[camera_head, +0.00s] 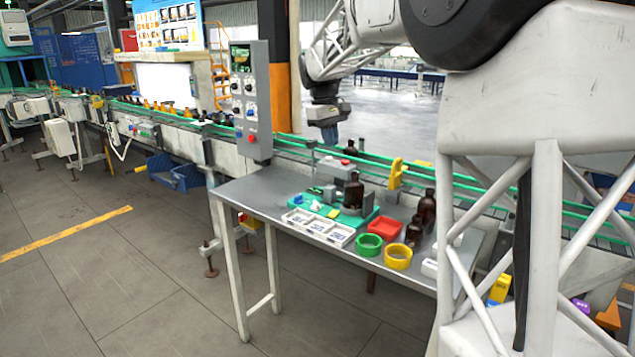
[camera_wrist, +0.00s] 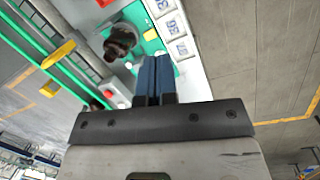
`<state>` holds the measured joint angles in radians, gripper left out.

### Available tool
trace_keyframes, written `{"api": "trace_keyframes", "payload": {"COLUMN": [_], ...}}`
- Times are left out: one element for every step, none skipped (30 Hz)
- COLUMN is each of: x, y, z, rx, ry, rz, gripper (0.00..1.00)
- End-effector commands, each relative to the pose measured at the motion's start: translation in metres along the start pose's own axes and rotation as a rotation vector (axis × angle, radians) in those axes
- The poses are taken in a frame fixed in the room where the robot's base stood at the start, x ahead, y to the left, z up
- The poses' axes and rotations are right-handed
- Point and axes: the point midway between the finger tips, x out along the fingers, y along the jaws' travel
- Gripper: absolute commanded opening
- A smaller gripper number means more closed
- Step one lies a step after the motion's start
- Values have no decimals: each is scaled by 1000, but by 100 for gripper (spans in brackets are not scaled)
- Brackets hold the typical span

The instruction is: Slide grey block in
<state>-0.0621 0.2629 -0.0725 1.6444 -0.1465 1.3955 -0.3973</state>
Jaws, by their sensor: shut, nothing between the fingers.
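My gripper (camera_head: 330,136) hangs above the far side of the grey table, apart from everything on it. Its blue fingers are together and empty in the wrist view (camera_wrist: 155,68). An amber bottle (camera_head: 354,190) stands upright at the fixture. In the wrist view, the fingers hide part of the green base (camera_wrist: 150,46).
White numbered trays (camera_head: 318,228) line the base's front. A red bin (camera_head: 385,229), green ring (camera_head: 369,245) and yellow ring (camera_head: 398,257) sit to the right. More amber bottles (camera_head: 427,210) stand behind them. A conveyor with green rails (camera_head: 460,177) runs behind. The table's left is clear.

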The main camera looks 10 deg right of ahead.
Motion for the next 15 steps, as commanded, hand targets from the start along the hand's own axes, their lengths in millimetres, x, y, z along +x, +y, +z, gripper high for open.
{"api": "trace_keyframes", "payload": {"x": [2,2,2,4,4,5,6,7,9,10,11,13,14,16,17], "y": [4,6,9,11,13,16,18,20,22,24,26,29,31,32,35], "z": [-12,-18,-26,-32,-38,-47,-53,-59,-67,-73,-79,-87,-93,-99,-107], "rx": [-10,-16,-25,-32,-38,-46,-52,-59,-68,-73,-79,-87,-94,-101,-108], "ry": [-7,-12,-17,-23,-27,-32,-37,-41,-48,-52,-57,-62,-67,-73,-77], "rz": [0,1,1,1,1,1,1,1,0,1,0,0,0,-1,0], "gripper": [0,0,0,0,0,0,0,0,0,0,0,0,0,0,0]}}
